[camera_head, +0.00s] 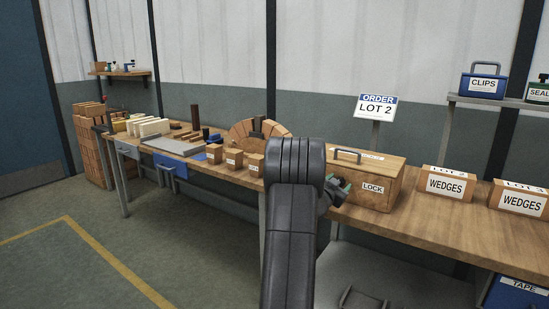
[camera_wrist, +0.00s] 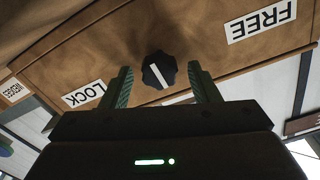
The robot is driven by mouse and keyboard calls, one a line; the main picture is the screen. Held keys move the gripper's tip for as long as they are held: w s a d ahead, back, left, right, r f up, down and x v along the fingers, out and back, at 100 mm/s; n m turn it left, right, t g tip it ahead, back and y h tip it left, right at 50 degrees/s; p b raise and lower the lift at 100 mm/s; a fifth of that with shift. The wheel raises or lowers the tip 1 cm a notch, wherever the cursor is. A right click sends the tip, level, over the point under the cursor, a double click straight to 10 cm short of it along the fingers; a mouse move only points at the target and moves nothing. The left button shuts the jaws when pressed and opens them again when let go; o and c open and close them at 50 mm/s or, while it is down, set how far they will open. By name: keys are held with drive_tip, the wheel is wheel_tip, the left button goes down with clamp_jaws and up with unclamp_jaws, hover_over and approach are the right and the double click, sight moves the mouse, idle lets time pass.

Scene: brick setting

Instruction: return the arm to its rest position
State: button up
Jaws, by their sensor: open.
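Gaps show between the knob and both fingers, which hold nothing. The knob has a slanted white line. A LOCK label (camera_wrist: 84,94) and a FREE label (camera_wrist: 261,21) appear upside down on either side of it. In the head view my arm and gripper hide the knob.
The box stands on a long wooden workbench (camera_head: 425,222). Two WEDGES boxes (camera_head: 447,184) stand to its right. A brick arch (camera_head: 242,131) and small wooden boxes (camera_head: 234,160) stand left of my arm. An ORDER LOT 2 sign (camera_head: 376,108) rises behind. Open floor (camera_head: 190,235) lies left.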

drive_tip(key=n+p, duration=0.4)
drive_tip(key=n, duration=0.1)
drive_tip(key=shift+w+a+r, duration=0.1)
drive_tip(key=shift+r, duration=0.1)
drive_tip(key=shift+f+n+p, duration=0.15)
drive_tip(key=shift+n+p, duration=0.55)
drive_tip(key=shift+n, duration=0.2)
